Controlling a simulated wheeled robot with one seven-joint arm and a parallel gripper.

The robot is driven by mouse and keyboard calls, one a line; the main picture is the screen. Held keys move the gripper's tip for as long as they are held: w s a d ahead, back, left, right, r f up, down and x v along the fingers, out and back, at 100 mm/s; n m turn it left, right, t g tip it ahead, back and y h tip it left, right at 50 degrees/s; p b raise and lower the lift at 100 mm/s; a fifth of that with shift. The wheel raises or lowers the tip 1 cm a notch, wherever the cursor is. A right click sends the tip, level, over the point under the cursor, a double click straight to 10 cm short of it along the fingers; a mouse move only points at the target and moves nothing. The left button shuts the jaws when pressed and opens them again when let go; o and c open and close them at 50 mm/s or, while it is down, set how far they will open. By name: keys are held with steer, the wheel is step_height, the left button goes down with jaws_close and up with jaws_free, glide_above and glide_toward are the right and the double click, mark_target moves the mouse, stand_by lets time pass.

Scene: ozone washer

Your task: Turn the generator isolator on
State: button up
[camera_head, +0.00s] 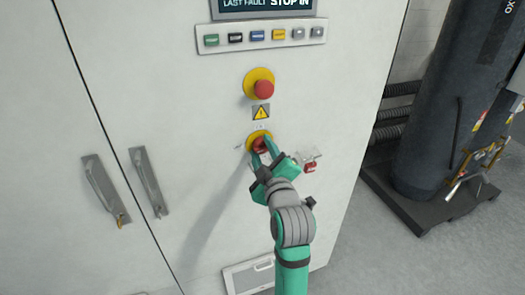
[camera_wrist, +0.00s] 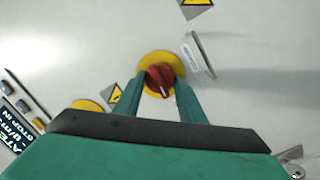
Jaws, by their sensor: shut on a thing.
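The generator isolator is a red rotary knob (camera_wrist: 160,78) on a yellow round plate (camera_wrist: 174,57), set in the white cabinet front. It also shows in the head view as a red knob (camera_head: 260,146), partly covered by my fingers. My gripper (camera_head: 262,150) reaches up to the cabinet from below. In the wrist view its two green fingers (camera_wrist: 159,92) stand on either side of the knob, shut on it. The knob's pointer mark sits at its lower end in the wrist view. The position labels are too small to read.
A red emergency stop button (camera_head: 263,88) sits above the isolator, with a yellow warning sign (camera_head: 261,112) between. A red padlock (camera_head: 310,167) hangs from a tag at the right. Coloured buttons (camera_head: 257,36) line the top. Door handles (camera_head: 104,190) stand at the left.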

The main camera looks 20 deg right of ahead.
steer(key=m, duration=0.4)
steer(key=shift+r, duration=0.1)
steer(key=m+y, duration=0.1)
steer(key=m, duration=0.3)
steer(key=shift+d+g, duration=0.1)
steer(key=shift+g, duration=0.3)
steer(key=m, duration=0.3)
steer(key=shift+d+m, duration=0.1)
steer(key=shift+m, duration=0.2)
steer(key=m+y, duration=0.1)
steer(key=m, duration=0.2)
steer(key=shift+d+m, duration=0.1)
steer(key=shift+m, duration=0.5)
